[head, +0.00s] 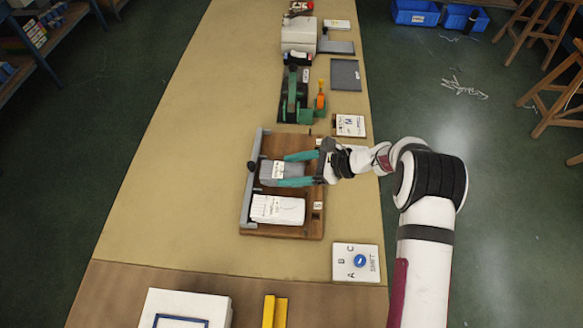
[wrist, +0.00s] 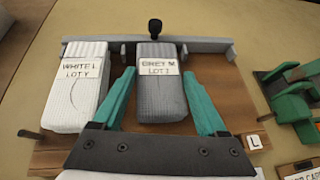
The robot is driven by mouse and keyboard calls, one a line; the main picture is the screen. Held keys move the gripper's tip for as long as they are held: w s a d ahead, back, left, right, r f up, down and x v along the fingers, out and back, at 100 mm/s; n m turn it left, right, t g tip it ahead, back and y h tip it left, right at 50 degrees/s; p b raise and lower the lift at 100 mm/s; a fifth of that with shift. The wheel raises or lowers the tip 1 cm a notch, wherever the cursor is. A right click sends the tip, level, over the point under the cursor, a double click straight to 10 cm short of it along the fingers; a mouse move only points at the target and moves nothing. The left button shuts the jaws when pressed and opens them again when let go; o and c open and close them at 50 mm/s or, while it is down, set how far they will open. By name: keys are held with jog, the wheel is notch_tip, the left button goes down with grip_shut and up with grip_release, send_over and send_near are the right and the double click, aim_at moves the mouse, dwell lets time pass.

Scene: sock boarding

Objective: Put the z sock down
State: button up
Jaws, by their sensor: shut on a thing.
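I cannot tell whether the sock is lifted off the board. No letter z can be read on it. A white sock (head: 277,210), labelled "WHITE L", lies beside it on the board (wrist: 220,155).
A grey rail (head: 248,205) with a black knob runs along the board's far edge in the wrist view. A green fixture (head: 292,95) and a small card (head: 350,125) stand beyond the board. A dial plate (head: 356,262) lies nearer. The bench's left side is clear.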

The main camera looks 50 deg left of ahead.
jog(key=o, duration=1.4)
jog(key=shift+f, duration=0.1)
jog(key=shift+w+d+r, duration=0.1)
jog(key=shift+r, duration=0.15)
jog(key=v, duration=1.2)
jog(key=s+d+r+n+t+h, duration=0.2)
jog(key=d+r, duration=0.7)
jog(key=d, duration=0.1)
jog(key=s+d+r+n+t+h, duration=0.1)
jog(key=s+d+h, duration=0.1)
jog(key=s+d, duration=0.3)
jog(key=s+d+r+n+t+h, duration=0.1)
jog(key=s+d+t+h, duration=0.1)
jog(key=s+d, duration=0.4)
jog(key=s+d+r+n+t+h, duration=0.1)
jog(key=s+d+t+h, duration=0.1)
jog(key=s+d, duration=0.4)
jog(key=shift+s+d, duration=0.2)
jog(key=shift+d, duration=2.6)
